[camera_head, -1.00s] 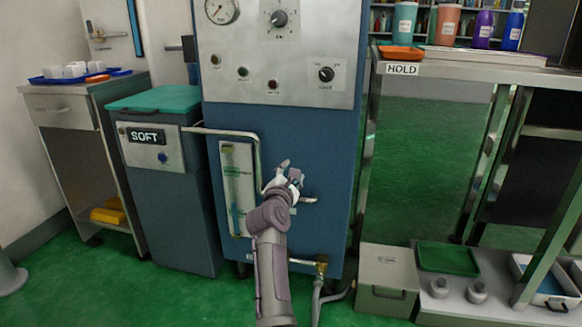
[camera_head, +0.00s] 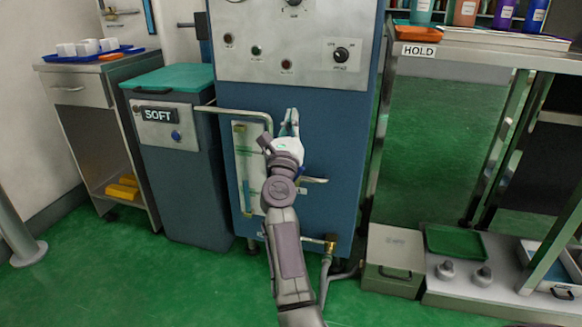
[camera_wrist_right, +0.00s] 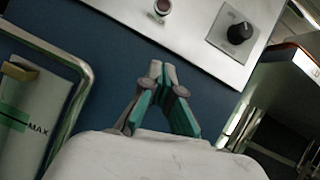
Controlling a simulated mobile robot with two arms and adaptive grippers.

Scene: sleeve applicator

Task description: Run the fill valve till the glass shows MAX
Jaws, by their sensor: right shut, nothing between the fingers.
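The sight glass (camera_head: 250,165) is a pale upright panel on the blue cabinet (camera_head: 345,120), framed by a bent metal pipe. A blue strip shows at its left side; I cannot read the level exactly. In the right wrist view, the MAX mark (camera_wrist_right: 38,128) stands beside a green band, below a tan block. A metal lever handle (camera_head: 313,180) sticks out right of the glass; I cannot tell whether it is the fill valve. My right gripper (camera_head: 291,112) is shut and empty, fingers pointing up, above the lever and in front of the cabinet. It also shows in the wrist view (camera_wrist_right: 160,68).
The control panel with a black knob (camera_head: 341,55) is above my gripper. A SOFT unit (camera_head: 172,135) stands left, and a HOLD bench (camera_head: 460,52) right. A brass fitting with a hose (camera_head: 331,245) sits low on the cabinet. Green floor lies in front.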

